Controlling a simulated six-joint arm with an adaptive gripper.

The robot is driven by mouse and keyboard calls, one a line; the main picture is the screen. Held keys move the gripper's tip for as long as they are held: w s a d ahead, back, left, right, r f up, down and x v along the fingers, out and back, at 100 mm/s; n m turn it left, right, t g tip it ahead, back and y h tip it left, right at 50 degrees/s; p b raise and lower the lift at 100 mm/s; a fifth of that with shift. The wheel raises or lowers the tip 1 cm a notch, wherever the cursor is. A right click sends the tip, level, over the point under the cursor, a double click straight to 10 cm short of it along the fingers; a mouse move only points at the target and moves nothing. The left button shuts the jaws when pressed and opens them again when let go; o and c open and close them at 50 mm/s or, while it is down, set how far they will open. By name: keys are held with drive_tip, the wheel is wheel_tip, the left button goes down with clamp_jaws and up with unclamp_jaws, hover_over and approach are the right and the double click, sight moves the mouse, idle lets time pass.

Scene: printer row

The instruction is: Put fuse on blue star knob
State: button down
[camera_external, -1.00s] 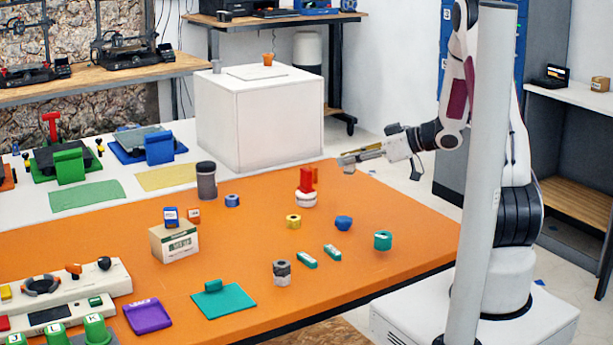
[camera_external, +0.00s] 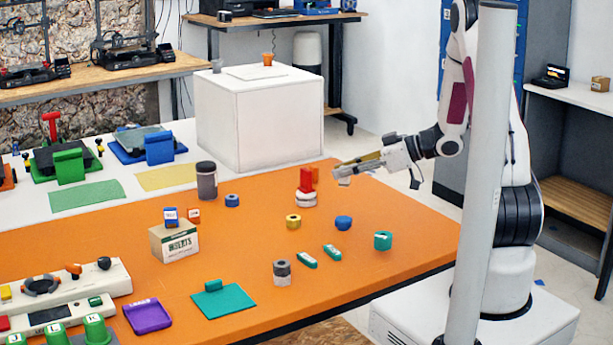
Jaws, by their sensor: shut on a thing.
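My gripper (camera_external: 345,171) is above the far right part of the orange table, right of the red-topped white piece. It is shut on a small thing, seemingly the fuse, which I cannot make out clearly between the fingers. A round blue piece (camera_external: 343,223), which looks like the blue star knob, sits on the table below my gripper, nearer the camera. Nothing shows on top of it. Another small blue round piece (camera_external: 232,200) sits farther left, beside a dark grey jar.
The red-topped white piece (camera_external: 306,190) stands close to my gripper. A yellow ring (camera_external: 293,222), a teal cup (camera_external: 382,241), two small green pieces (camera_external: 307,260) and a grey cylinder (camera_external: 282,272) surround the blue knob. A cardboard box (camera_external: 174,243) stands left.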

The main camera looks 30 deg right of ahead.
sight(345, 186)
drive_tip(key=shift+f, duration=2.3)
drive_tip(key=shift+f, duration=2.05)
drive_tip(key=shift+f, duration=0.15)
drive_tip(key=c, duration=1.9)
unclamp_jaws()
drive_tip(key=shift+d+r, duration=0.1)
drive_tip(key=shift+r, duration=0.1)
drive_tip(key=v, duration=1.2)
drive_tip(key=shift+f, duration=0.1)
